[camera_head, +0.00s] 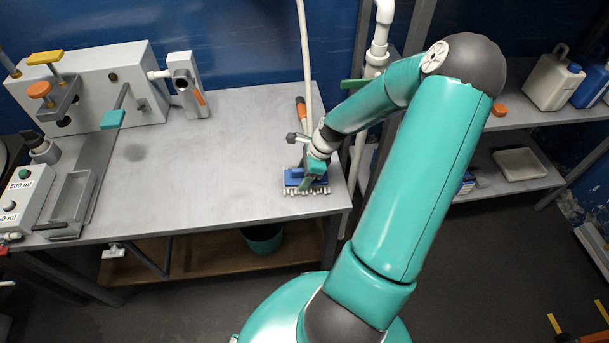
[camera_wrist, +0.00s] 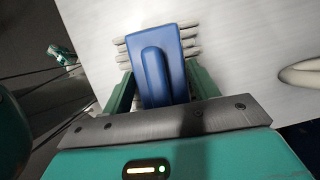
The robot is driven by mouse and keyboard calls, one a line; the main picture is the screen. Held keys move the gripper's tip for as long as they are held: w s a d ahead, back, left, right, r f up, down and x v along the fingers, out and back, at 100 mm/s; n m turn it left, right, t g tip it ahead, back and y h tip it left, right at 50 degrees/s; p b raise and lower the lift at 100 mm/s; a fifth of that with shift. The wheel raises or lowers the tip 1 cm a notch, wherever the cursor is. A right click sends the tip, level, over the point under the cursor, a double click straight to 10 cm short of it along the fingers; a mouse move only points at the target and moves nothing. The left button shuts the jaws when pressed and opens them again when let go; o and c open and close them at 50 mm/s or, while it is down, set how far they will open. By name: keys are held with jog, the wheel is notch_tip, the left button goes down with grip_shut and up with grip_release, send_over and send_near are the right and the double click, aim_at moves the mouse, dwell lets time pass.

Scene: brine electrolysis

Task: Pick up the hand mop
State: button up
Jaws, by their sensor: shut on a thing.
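The hand mop (camera_head: 293,180) has a blue top and a pale fringe. It rests at the right front corner of the grey metal table (camera_head: 220,150). My gripper (camera_head: 314,172) reaches down onto it from above. In the wrist view, the blue mop body (camera_wrist: 158,65) with its raised ridge lies between the two green fingers of my gripper (camera_wrist: 160,92), which are shut on it. Pale fringe strands stick out on both sides of the blue body. The mop's underside is hidden, and I cannot tell whether it touches the table.
A white upright pipe (camera_head: 305,60) and an orange-handled tool (camera_head: 301,110) are close behind my gripper. A grey apparatus (camera_head: 100,88) and a tray (camera_head: 72,198) occupy the table's left. The table's middle is clear. Shelves at right hold a beige canister (camera_head: 552,82).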

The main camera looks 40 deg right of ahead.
jog(key=shift+r, duration=0.65)
jog(key=s+a+r, duration=0.3)
jog(key=s+r, duration=0.8)
jog(key=s, duration=0.2)
jog(key=shift+s+r, duration=0.3)
jog(key=shift+s, duration=0.05)
jog(key=shift+a, duration=0.1)
